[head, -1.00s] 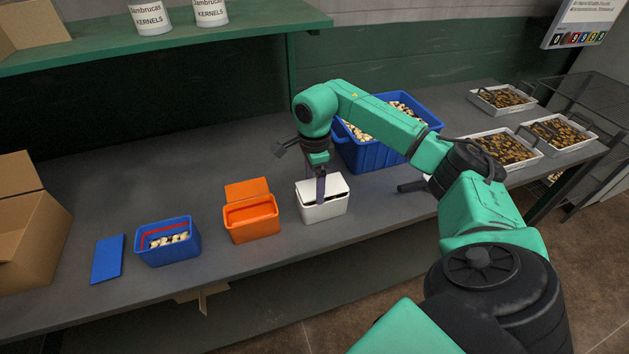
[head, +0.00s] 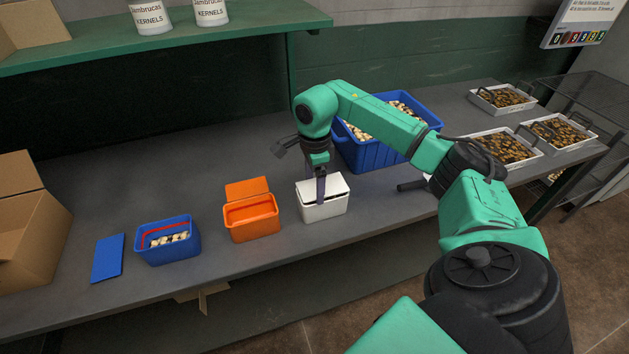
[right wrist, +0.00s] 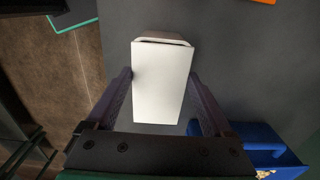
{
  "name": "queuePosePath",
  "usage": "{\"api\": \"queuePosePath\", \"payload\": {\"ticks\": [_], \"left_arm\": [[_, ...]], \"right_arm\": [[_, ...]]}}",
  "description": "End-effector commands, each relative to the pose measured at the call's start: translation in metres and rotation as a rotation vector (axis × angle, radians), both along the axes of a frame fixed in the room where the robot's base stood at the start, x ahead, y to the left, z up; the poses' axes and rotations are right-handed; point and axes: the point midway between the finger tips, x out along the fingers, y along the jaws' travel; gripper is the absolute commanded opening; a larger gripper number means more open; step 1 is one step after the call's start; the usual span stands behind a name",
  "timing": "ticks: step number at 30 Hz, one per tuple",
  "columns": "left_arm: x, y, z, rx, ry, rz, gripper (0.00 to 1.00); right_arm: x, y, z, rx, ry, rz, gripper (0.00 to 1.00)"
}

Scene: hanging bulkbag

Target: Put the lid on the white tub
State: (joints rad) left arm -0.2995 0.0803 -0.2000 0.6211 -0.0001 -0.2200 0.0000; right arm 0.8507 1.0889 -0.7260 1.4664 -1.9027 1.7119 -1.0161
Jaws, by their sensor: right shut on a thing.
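The white tub (head: 323,210) stands on the grey bench, right of the orange tub. Its white lid (head: 333,184) is over the opening, slightly tilted, with a dark gap showing between lid and rim. My right gripper (head: 320,196) points down at the tub and is shut on the lid. In the right wrist view the lid (right wrist: 160,95) lies between the two fingers (right wrist: 160,78), with a narrow dark slot at its far end. The fingers hide part of the tub and lid in the head view. My left gripper is not in view.
An orange tub (head: 252,228) with its lid raised stands to the left. Further left are a blue tub (head: 168,252) of pale pieces and a flat blue lid (head: 107,258). A large blue crate (head: 375,154) stands behind right. The bench behind the small tubs is clear.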

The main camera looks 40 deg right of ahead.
Motion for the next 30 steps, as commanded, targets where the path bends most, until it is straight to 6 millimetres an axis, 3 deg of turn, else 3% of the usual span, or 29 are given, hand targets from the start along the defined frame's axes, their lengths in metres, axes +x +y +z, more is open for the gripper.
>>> {"api": "queuePosePath", "payload": {"ticks": [30], "left_arm": [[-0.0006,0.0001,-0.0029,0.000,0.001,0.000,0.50]], "right_arm": [[-0.0002,0.0001,-0.0058,-0.001,0.001,0.000,0.34]]}}
